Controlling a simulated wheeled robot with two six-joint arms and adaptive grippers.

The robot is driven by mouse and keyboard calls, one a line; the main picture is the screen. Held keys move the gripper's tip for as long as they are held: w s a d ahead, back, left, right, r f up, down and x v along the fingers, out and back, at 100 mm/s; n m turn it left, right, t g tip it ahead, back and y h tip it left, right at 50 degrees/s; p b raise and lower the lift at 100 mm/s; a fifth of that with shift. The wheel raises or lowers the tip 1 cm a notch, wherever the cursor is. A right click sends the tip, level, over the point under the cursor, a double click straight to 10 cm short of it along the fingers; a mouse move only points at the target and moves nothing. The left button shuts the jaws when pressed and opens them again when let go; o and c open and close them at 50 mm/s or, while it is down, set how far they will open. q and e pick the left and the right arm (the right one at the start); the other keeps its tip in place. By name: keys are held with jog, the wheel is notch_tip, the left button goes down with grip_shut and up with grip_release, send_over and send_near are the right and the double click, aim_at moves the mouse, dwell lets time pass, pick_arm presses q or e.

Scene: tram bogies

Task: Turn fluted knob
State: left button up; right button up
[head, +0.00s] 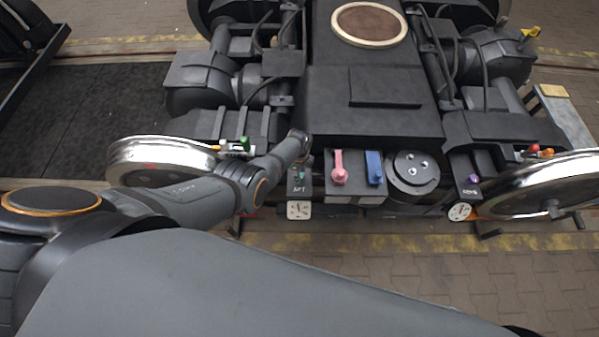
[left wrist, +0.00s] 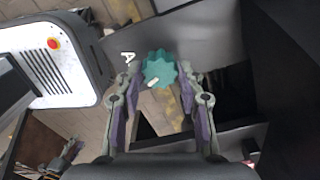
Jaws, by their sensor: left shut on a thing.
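The fluted knob is a teal, scalloped disc (left wrist: 160,68) with a short white line on its face, in the left wrist view. A white letter A stands beside it on the dark panel. My left gripper (left wrist: 160,80) has its two fingertips on either side of the knob and is shut on it. In the head view my left arm ends over a small dark panel, where a bit of the teal knob (head: 300,174) shows; the fingers are hard to make out there. A small grey and purple part, seemingly my right gripper (left wrist: 50,166), shows at the lower left of the wrist view.
Right of the panel are a pink handle (head: 339,170), a blue handle (head: 374,168) and a round black cover (head: 411,167). A white dial (head: 299,210) hangs below the panel. Shiny wheels (head: 163,160) stand at both sides. Paving in front is free.

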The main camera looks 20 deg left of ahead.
pick_arm(q)
jog(key=m, duration=0.8)
jog(key=shift+m, duration=0.3)
dwell(0.3)
jog(key=o, duration=1.2)
